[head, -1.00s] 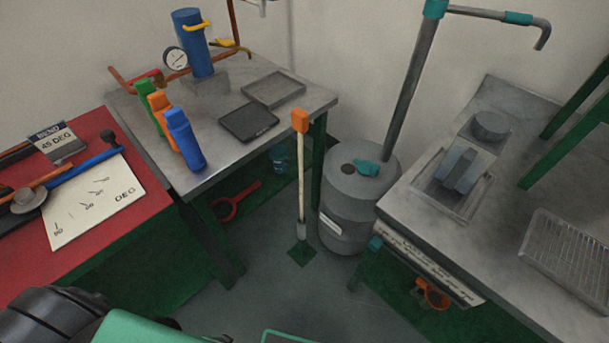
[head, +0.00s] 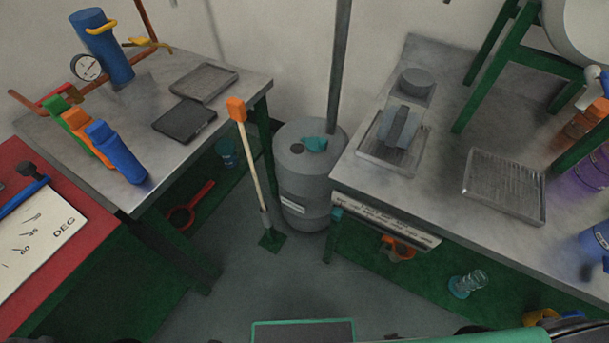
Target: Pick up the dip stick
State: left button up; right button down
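The dip stick appears to be the long, pale wooden stick (head: 252,168) with an orange block on its top end. It stands nearly upright on the floor, leaning slightly in the picture. Its lower end is grey and meets a small dark green square base (head: 271,239). It is between the left workbench and a grey drum (head: 304,180), apart from my body. Neither of my grippers is in view.
A grey-topped workbench (head: 150,125) is to the left and another (head: 440,135) to the right. A red bench (head: 15,160) is at the far left. Floor (head: 240,290) in front of the stick is clear. A pipe (head: 340,60) rises behind the drum.

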aim_at(236, 108)
jog(key=j+z, duration=0.6)
jog(key=z, duration=0.25)
jog(key=k+j+z, duration=0.1)
jog(key=j+z, duration=0.15)
jog(key=z, duration=0.15)
jog(key=k+j+z, duration=0.15)
jog(key=z, duration=0.3)
jog(key=k+j, duration=0.15)
jog(key=j, duration=0.2)
